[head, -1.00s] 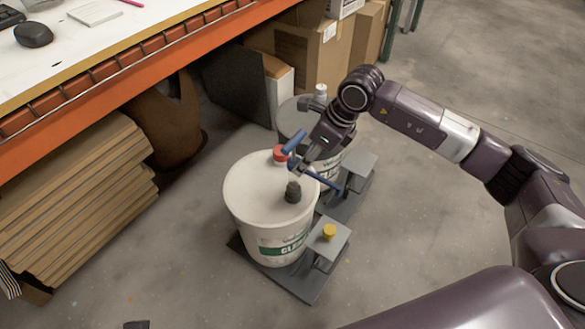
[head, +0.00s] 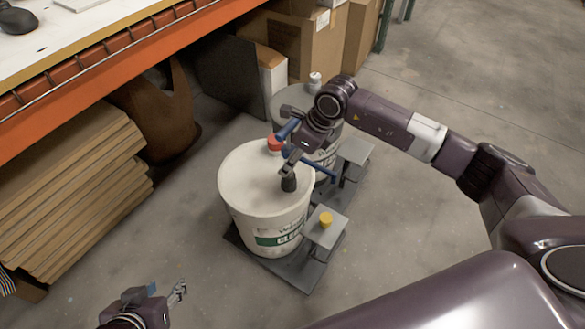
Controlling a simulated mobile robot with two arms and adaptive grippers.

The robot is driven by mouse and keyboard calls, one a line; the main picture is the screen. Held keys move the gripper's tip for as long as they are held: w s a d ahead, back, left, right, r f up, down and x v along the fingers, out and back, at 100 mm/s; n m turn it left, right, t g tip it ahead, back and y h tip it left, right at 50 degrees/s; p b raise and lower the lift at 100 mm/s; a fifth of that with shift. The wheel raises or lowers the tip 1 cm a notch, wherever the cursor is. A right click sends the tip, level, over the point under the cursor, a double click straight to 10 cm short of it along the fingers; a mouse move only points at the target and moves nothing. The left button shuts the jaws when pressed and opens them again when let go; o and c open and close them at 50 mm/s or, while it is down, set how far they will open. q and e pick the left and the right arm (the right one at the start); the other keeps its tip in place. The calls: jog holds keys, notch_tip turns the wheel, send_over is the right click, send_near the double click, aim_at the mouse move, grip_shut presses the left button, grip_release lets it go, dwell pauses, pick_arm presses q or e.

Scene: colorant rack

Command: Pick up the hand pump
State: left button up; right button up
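On the lid of the white bucket (head: 262,207) in front, a dark grey fitting (head: 289,184) stands below my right gripper (head: 288,165). The hand pump is not clearly visible as a whole; the dark fitting may be part of it. Blue bar-like pieces (head: 325,168) show on both sides of the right gripper. I cannot tell whether they belong to the pump or the gripper. The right fingers are small and overlap the fitting, so their grip is unclear. My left gripper (head: 157,292) is low at the bottom left, apart from the bucket, with its fingers apart and empty.
A red cap (head: 275,144) is on the bucket's lid. A second bucket (head: 287,106) stands behind. A grey stand with a yellow knob (head: 325,219) is beside the front bucket. An orange-edged workbench (head: 110,69) and stacked boards (head: 75,200) lie left. Floor is clear at right.

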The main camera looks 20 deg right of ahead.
jog(key=shift+c, duration=0.4)
grip_shut()
jog(key=shift+r, duration=0.1)
